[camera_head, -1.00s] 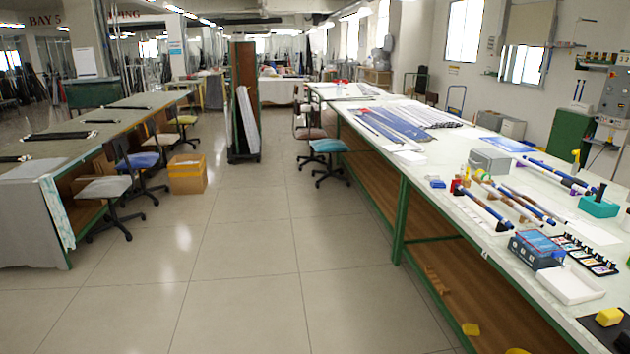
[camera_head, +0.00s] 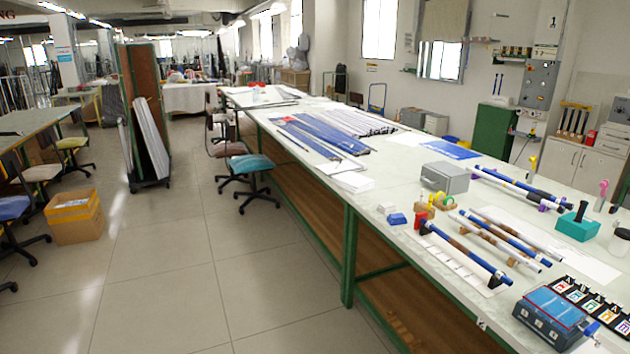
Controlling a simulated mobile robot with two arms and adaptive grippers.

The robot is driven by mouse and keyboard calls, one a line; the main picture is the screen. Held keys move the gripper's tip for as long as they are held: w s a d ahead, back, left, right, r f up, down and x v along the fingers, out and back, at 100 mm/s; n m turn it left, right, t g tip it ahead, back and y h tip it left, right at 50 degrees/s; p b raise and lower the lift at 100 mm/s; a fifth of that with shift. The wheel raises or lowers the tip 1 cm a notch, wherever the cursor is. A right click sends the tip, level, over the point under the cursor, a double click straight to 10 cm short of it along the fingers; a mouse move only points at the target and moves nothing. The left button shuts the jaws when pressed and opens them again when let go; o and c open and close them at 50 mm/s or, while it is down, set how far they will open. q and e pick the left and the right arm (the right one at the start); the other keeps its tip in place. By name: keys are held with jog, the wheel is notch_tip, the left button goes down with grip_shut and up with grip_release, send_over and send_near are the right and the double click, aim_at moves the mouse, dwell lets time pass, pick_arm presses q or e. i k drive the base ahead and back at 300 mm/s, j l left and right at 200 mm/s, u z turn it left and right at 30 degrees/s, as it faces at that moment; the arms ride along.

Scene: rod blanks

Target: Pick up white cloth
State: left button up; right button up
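I cannot single out a white cloth for certain. Flat white pieces (camera_head: 354,182), cloth or paper, lie near the left edge of the long table (camera_head: 400,238), in front of the blue rods. A small white block (camera_head: 387,209) sits closer, beside a small blue block (camera_head: 397,219). Neither of my grippers is in view.
Blue rods (camera_head: 470,256) on holders, a grey metal box (camera_head: 444,177), a teal block (camera_head: 577,226) and a blue device (camera_head: 548,317) crowd the table's near part. A teal chair (camera_head: 251,163) stands by its left side.

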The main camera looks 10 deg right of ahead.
aim_at(385, 209)
jog(key=i+z, duration=0.15)
jog(key=i, duration=0.5)
jog(key=i+z, duration=0.2)
jog(key=i, duration=0.45)
jog(key=i+j+z, duration=0.15)
jog(key=i, duration=0.45)
